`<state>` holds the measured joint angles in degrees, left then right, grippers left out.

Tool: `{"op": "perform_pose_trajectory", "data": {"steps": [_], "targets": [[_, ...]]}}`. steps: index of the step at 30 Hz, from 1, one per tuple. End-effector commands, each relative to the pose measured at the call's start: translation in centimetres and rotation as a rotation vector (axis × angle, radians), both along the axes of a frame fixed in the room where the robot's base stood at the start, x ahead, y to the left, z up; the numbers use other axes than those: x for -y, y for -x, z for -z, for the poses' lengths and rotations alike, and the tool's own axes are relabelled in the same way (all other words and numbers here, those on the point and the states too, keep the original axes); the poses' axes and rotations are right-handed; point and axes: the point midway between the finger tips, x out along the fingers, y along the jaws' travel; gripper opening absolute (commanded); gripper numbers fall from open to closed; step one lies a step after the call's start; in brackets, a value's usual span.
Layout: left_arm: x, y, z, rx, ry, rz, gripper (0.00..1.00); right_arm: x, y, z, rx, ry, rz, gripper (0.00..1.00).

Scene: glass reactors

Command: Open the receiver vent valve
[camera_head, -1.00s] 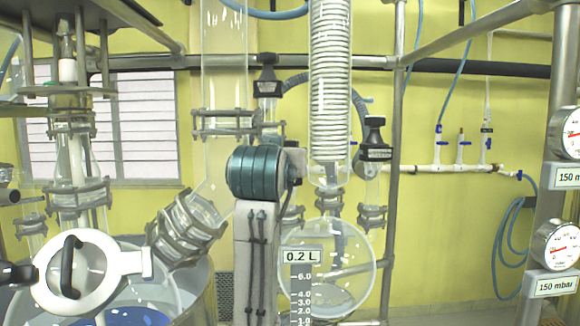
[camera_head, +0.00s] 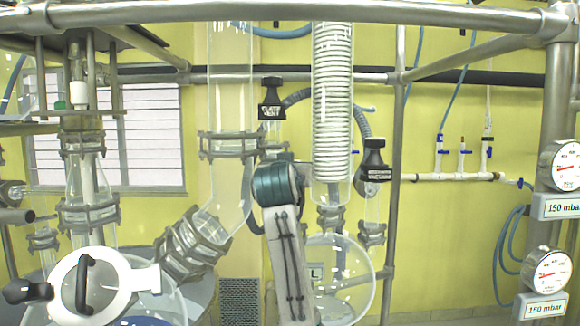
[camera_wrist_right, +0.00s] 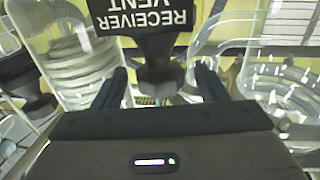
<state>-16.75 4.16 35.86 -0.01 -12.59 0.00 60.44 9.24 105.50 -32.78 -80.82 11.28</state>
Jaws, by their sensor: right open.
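The receiver vent valve shows large in the right wrist view, with a black label (camera_wrist_right: 143,16) reading RECEIVER VENT upside down and a dark knob (camera_wrist_right: 160,55) below it. My right gripper is hidden there behind my arm. My left gripper is not in view.
The glass coil condenser (camera_head: 332,100) stands close to the right. Another black-capped valve (camera_head: 374,160) is beyond it. A round glass flask (camera_head: 355,285) is below, partly behind my arm. A wide glass column (camera_head: 230,80) stands to the left. Steel frame bars cross above.

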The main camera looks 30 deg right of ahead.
Motion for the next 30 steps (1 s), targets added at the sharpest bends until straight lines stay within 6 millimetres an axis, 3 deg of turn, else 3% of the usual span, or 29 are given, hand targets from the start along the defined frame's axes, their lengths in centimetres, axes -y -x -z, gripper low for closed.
{"op": "perform_pose_trajectory", "data": {"steps": [3, 10, 20, 30], "targets": [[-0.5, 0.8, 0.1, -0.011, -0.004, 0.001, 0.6, 0.0, 0.0, 0.0, 0.0, 0.0, 0.0, 0.67], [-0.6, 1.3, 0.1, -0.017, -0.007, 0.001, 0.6, 0.0, 0.0, 0.0, 0.0, 0.0, 0.0, 0.22], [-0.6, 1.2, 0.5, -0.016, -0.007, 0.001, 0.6, 0.1, 0.1, 0.1, -0.001, 0.001, -0.043, 0.22], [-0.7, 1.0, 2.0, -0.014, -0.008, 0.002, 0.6, 0.6, 0.4, 0.2, 0.0, 0.005, -0.264, 0.22]]}}
